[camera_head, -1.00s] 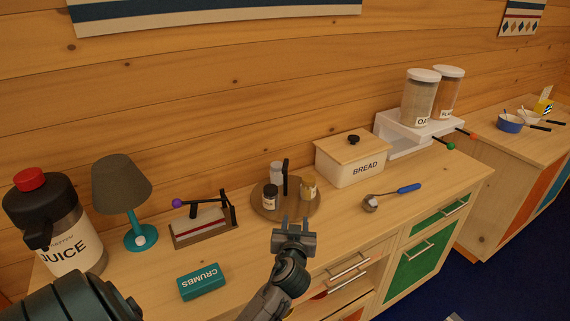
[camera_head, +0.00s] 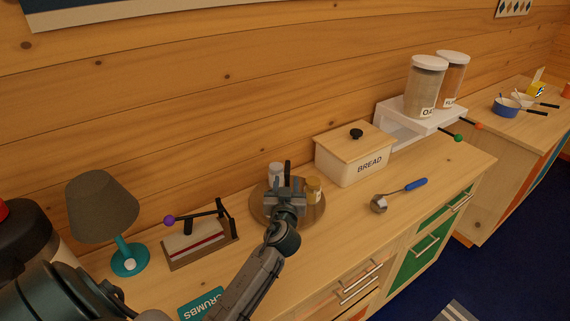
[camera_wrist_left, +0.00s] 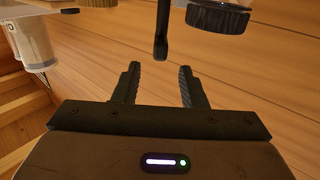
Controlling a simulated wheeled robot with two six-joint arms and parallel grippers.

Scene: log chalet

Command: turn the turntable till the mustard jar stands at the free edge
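The round wooden turntable (camera_head: 318,216) stands on the counter against the log wall. A jar with a gold lid (camera_head: 314,189), likely the mustard jar, stands on its right side; its label is not readable. A pale shaker (camera_head: 275,172) stands at the back left. A dark upright handle (camera_head: 288,167) rises from the turntable. My left gripper (camera_head: 285,186) is open and empty over the turntable's front, hiding the dark-lidded jar. In the left wrist view the handle (camera_wrist_left: 161,35) is ahead of the open fingers (camera_wrist_left: 159,82), apart from them, beside a ridged dark lid (camera_wrist_left: 217,14).
The bread box (camera_head: 350,168) stands right of the turntable, with a blue-handled scoop (camera_head: 404,190) in front. A lever device (camera_head: 200,245) and a lamp (camera_head: 103,212) stand left. The crumbs box (camera_head: 203,303) lies at the front.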

